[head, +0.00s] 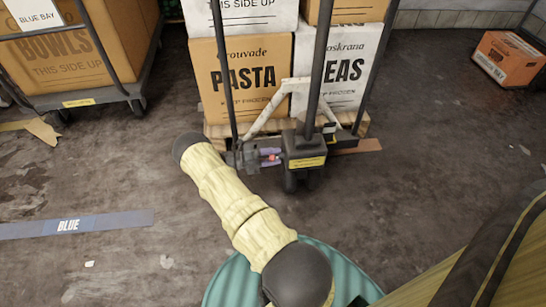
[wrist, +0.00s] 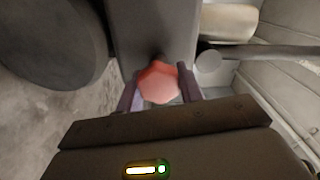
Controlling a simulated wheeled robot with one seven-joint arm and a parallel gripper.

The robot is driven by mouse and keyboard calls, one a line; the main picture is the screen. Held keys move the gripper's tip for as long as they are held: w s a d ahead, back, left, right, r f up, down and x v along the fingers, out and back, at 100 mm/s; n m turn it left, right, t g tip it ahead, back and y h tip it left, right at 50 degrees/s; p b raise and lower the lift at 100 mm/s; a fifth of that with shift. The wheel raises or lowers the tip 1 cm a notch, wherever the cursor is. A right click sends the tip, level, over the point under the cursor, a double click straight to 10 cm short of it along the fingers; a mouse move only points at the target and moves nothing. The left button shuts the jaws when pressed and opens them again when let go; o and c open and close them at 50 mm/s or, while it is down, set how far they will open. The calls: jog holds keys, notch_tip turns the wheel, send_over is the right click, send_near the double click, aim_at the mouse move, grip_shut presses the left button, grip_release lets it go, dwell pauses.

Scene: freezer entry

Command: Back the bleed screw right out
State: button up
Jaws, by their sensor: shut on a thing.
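The bleed screw has a red, faceted head (wrist: 158,82) and sits at the side of the dark pump block (head: 303,149) of the pallet jack. My gripper (wrist: 160,88) is shut on the red head, with a purple-grey finger on each side of it. In the head view my gripper (head: 270,156) reaches the block from the left, and the red head shows small between its fingers. The screw's shank is mostly hidden behind the head, so I cannot tell how far out it stands.
Boxes marked PASTA (head: 240,80) and PEAS (head: 345,70) stand on the pallet behind the jack. A cart with a BOWLS box (head: 60,60) is at upper left. An orange box (head: 508,58) lies at upper right. The floor at left, with a blue strip (head: 75,225), is largely clear.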

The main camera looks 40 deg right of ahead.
jog(key=n, duration=0.4)
jog(key=shift+d+n, duration=0.2)
jog(key=shift+n, duration=0.1)
jog(key=n, duration=0.4)
jog(key=shift+r+n, duration=0.1)
jog(key=shift+n, duration=0.3)
jog(key=o, duration=1)
jog(key=shift+a, duration=0.1)
